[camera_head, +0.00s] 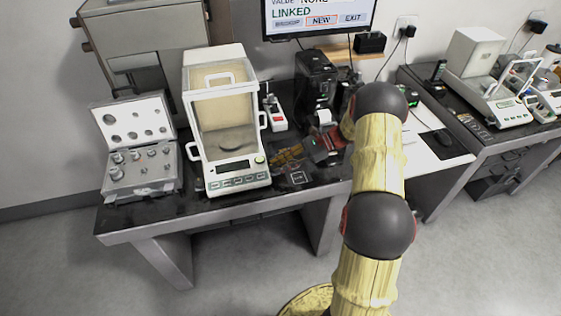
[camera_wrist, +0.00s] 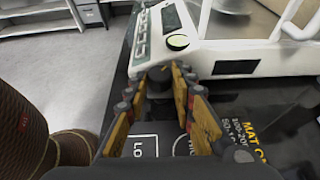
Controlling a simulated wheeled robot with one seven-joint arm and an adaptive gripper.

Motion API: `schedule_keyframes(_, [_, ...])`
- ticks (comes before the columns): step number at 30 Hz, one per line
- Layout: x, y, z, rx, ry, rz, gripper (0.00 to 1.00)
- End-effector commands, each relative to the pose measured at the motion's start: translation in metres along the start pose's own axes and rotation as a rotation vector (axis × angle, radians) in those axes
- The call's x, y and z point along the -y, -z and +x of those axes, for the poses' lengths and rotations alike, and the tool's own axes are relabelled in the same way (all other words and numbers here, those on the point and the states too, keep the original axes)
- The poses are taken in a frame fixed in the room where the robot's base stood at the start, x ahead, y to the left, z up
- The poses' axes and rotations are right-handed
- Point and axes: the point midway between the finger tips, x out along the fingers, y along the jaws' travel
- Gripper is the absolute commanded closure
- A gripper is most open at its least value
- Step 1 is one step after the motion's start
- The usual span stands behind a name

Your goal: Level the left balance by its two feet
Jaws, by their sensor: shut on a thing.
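The left balance (camera_head: 236,182) is a white unit with a glass draft shield and a front panel, standing on the dark table at the left. In the wrist view its white corner (camera_wrist: 228,52) and green-grey display and keys fill the top. A dark round foot (camera_wrist: 158,84) shows under that near corner. My gripper (camera_wrist: 159,72) is shut on this foot, one yellow-and-black finger on each side. In the head view my gripper (camera_head: 284,157) reaches in low at the balance's right front corner. The other foot is hidden, and I cannot make out a level bubble.
An open case of metal weights (camera_head: 142,167) stands left of the balance. A second balance (camera_head: 497,103) is on the right table (camera_head: 480,142).

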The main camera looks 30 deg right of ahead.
Motion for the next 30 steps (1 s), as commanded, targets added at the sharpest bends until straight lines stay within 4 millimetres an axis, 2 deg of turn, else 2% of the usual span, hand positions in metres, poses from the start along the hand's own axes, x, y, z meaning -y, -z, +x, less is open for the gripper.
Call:
schedule_keyframes(9, [0.0038,-0.0004,0.0,0.0,-0.116,-0.049,1.0])
schedule_keyframes(24, [0.0042,-0.0003,0.0,0.0,-0.136,-0.058,1.0])
schedule_keyframes(25, [0.0042,-0.0003,0.0,0.0,-0.136,-0.058,0.74])
schedule_keyframes(30, [0.0041,-0.0003,0.0,0.0,-0.136,-0.058,0.64])
